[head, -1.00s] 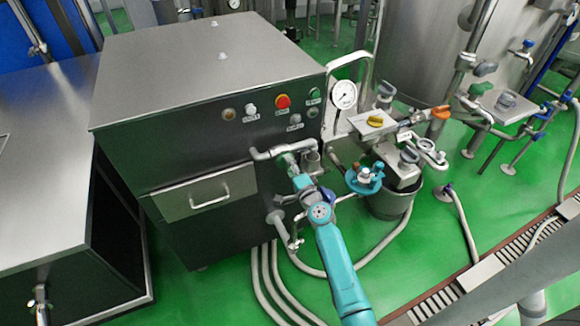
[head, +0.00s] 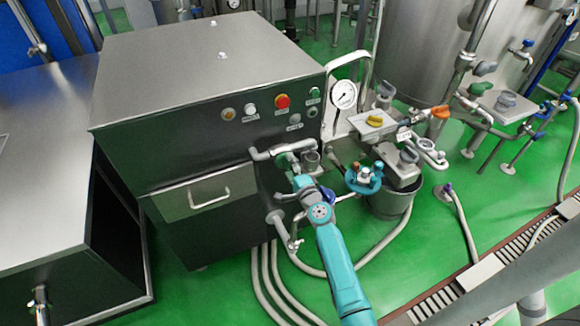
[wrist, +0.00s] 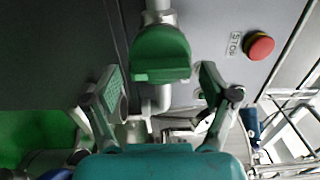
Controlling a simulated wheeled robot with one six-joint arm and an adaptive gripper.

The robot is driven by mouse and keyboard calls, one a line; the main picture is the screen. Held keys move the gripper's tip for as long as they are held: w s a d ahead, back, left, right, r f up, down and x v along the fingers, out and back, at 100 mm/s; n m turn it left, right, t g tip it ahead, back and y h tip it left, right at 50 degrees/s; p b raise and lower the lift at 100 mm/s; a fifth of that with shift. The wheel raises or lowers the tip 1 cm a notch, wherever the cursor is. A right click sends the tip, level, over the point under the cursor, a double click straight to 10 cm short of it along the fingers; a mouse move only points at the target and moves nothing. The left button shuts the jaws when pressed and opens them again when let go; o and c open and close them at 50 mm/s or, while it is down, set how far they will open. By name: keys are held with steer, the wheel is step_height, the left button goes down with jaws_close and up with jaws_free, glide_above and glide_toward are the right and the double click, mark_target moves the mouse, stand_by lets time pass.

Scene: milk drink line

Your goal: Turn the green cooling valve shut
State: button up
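The green cooling valve (wrist: 161,55) is a rounded green knob on a grey pipe, ahead of my gripper in the wrist view. My gripper (wrist: 160,73) is open, with one finger to the left of the knob and one to the right. Gaps show between the knob and both fingertips. In the head view my gripper (head: 295,162) is by the pipe on the front of the steel cabinet (head: 200,75). There the arm and fingers largely hide the valve.
A red stop button (wrist: 259,45) is to the right in the wrist view. In the head view, a gauge (head: 343,94), a yellow valve knob (head: 375,121) and a bucket (head: 391,204) stand right of my gripper. Hoses (head: 268,270) run over the green floor below.

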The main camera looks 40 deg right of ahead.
steer(key=v, duration=1.2)
steer(key=shift+a, duration=0.1)
stand_by(0.5)
steer(key=s+a+f+n+g+y, duration=0.15)
steer(key=s+a+n, duration=0.25)
steer(key=s+a, duration=0.4)
steer(key=s+a+f+n+g, duration=0.1)
steer(key=s+a+f+n, duration=0.25)
steer(key=s+a, duration=0.5)
steer(key=s+a+r+n+y, duration=0.1)
steer(key=s+a+r+n, duration=0.2)
steer(key=s+r+n, duration=0.4)
steer(key=s+a+r+n+y, duration=0.2)
steer(key=s+a+r+n, duration=0.2)
steer(key=s, duration=1)
step_height(320, 180, up, 3)
steer(key=n, duration=0.3)
steer(key=shift+s, duration=0.25)
steer(key=shift+f+y, duration=0.15)
steer(key=shift+y, duration=0.1)
